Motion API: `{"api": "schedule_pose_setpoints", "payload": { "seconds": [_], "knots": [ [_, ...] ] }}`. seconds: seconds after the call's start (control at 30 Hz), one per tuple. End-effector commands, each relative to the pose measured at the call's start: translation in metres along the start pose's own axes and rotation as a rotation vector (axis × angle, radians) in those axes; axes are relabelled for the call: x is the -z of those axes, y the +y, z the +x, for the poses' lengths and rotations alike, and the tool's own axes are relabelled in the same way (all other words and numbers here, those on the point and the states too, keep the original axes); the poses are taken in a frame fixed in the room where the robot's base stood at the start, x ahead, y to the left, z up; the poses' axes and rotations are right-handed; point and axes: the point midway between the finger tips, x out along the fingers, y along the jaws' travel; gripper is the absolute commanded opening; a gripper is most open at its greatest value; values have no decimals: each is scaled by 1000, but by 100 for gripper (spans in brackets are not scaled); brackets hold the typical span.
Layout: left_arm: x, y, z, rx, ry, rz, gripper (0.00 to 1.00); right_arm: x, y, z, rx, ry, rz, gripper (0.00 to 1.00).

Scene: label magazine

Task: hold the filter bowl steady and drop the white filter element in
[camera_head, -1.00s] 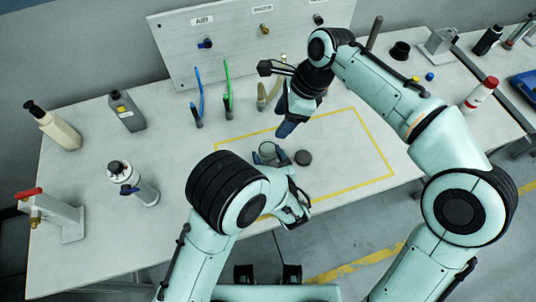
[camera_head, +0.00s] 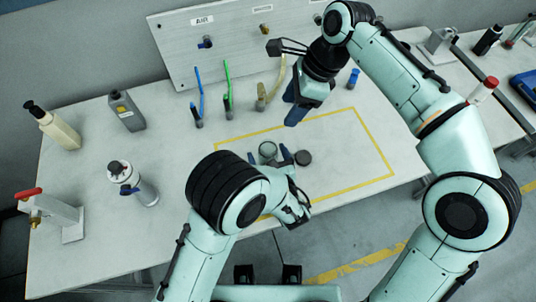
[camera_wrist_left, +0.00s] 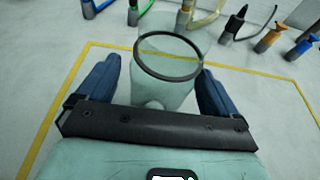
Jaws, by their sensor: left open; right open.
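The filter bowl (camera_head: 267,149) is a clear cup with a dark rim, standing upright on the table inside the yellow outline. It also shows in the left wrist view (camera_wrist_left: 165,85). My left gripper (camera_head: 268,155) is open, with a blue finger on either side of the bowl and visible gaps between fingers and wall in the wrist view. My right gripper (camera_head: 291,106) is open above the table, behind and to the right of the bowl. I cannot make out the white filter element clearly; a pale shape low in the bowl may be it or the bowl's bottom.
Hoses in blue (camera_head: 200,98), green (camera_head: 227,95) and tan (camera_head: 268,95) stand behind, before the upright panel (camera_head: 230,42). The right part of the yellow outline (camera_head: 376,143) is clear.

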Motion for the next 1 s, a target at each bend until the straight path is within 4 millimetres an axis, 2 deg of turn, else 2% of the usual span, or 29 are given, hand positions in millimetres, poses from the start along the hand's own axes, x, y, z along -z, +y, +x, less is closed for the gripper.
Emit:
{"api": "schedule_pose_setpoints", "payload": {
  "seconds": [0.13, 0.23, 0.5, 0.7, 0.83, 1.0],
  "knots": [
    [0, -1, -6, 2, 0, 0, 94, 0, 0, 0, 0, 0, 0, 60],
    [0, -1, -20, 3, 0, 0, 94, 0, 0, 0, 0, 0, 0, 60],
    [0, -1, -78, 6, 0, 1, 94, 0, 0, 0, 0, 0, 0, 60],
    [0, 0, -109, 3, -1, 0, 94, 0, 0, 0, 0, 0, 0, 60],
    [0, 0, -118, 1, 0, 0, 94, 0, 0, 0, 0, 0, 0, 60],
    [0, 0, -120, 0, 0, 0, 94, 0, 0, 0, 0, 0, 0, 60]
  ]
}}
